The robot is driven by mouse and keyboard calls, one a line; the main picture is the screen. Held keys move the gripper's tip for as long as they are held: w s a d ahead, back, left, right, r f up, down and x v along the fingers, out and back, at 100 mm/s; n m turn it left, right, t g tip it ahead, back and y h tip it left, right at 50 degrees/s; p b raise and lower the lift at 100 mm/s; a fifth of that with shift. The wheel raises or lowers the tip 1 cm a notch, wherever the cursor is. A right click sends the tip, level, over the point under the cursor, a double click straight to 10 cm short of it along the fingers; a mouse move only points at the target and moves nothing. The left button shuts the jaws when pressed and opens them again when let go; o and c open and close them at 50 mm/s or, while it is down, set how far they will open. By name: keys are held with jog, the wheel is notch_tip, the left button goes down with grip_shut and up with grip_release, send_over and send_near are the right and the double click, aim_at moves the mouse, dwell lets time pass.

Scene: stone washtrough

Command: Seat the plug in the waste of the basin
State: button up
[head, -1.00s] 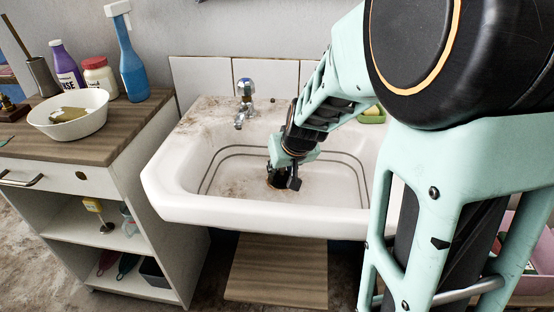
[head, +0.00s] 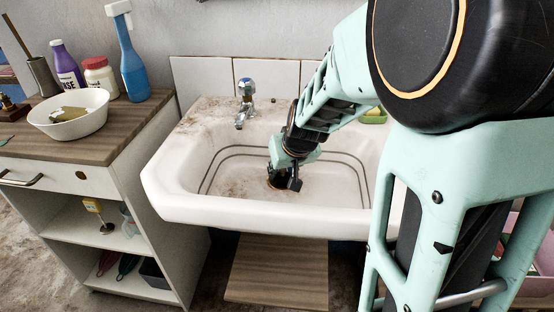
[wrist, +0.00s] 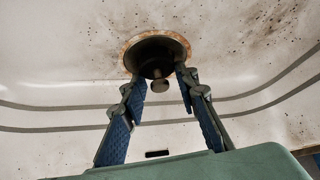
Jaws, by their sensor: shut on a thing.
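The white basin (head: 330,195) has grey lines round its inside and brown stains on its floor. The waste shows in the wrist view as a rusty brown ring (wrist: 183,42) in the basin floor. The dark round plug (wrist: 155,60), with a small knob facing the camera, is at this ring and covers most of it. My gripper (wrist: 160,80) is shut on the plug, with a blue-padded finger on each side. In the head view my gripper (head: 284,180) points down at the basin floor and hides the plug. I cannot tell how deep the plug sits.
A chrome tap (head: 244,103) stands at the basin's back. On the cabinet (head: 120,148) at left are a white bowl (head: 72,127), a blue spray bottle (head: 129,60) and other bottles. A green dish (head: 374,116) lies behind my arm. The basin's left side is free.

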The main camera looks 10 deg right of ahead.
jog(key=shift+f, duration=0.3)
jog(key=o, duration=1.1)
jog(key=o, duration=0.8)
jog(key=shift+r, duration=0.15)
jog(key=shift+r+p, duration=3.85)
jog(key=shift+r, duration=1.1)
